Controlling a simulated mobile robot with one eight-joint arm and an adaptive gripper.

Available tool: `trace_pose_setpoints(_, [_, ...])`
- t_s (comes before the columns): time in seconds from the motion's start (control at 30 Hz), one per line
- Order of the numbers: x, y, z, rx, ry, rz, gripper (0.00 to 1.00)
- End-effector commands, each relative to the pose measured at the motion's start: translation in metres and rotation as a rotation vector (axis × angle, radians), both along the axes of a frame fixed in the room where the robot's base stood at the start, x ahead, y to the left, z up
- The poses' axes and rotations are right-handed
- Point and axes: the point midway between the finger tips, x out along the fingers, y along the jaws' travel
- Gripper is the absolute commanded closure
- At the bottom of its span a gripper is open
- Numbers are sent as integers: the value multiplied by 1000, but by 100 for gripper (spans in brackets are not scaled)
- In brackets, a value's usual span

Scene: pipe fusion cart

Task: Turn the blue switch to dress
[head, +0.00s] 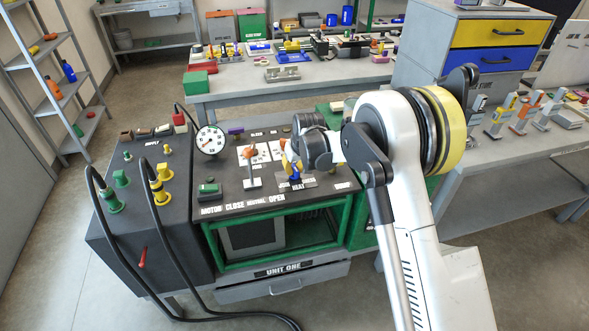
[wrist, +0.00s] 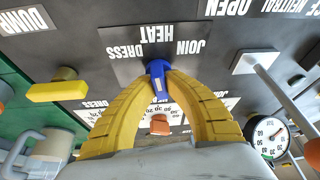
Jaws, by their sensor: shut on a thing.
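The blue switch (wrist: 157,80) sits on a dark label plate on the panel, and the plate shows upside down in the wrist view. The plate reads DRESS to the left, HEAT in the middle and JOIN to the right there. The switch's far end points toward HEAT. My gripper (wrist: 158,82) has its two yellow fingers shut on the switch, one on each side. In the head view my gripper (head: 293,173) reaches down onto the same switch (head: 294,181), which is partly hidden by the fingers.
A lever with an orange knob (head: 249,153) stands left of the switch in the head view. A round gauge (head: 210,140) stands at the panel's back left. A yellow handle (wrist: 57,91) sticks up near the switch in the wrist view. Black hoses (head: 168,235) hang at the cart's left.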

Motion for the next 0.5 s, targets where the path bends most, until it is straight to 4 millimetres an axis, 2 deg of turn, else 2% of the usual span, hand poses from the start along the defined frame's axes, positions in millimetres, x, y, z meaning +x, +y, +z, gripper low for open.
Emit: trace_pose_setpoints(0.5, [0, -1, 0, 0, 1, 446, 100])
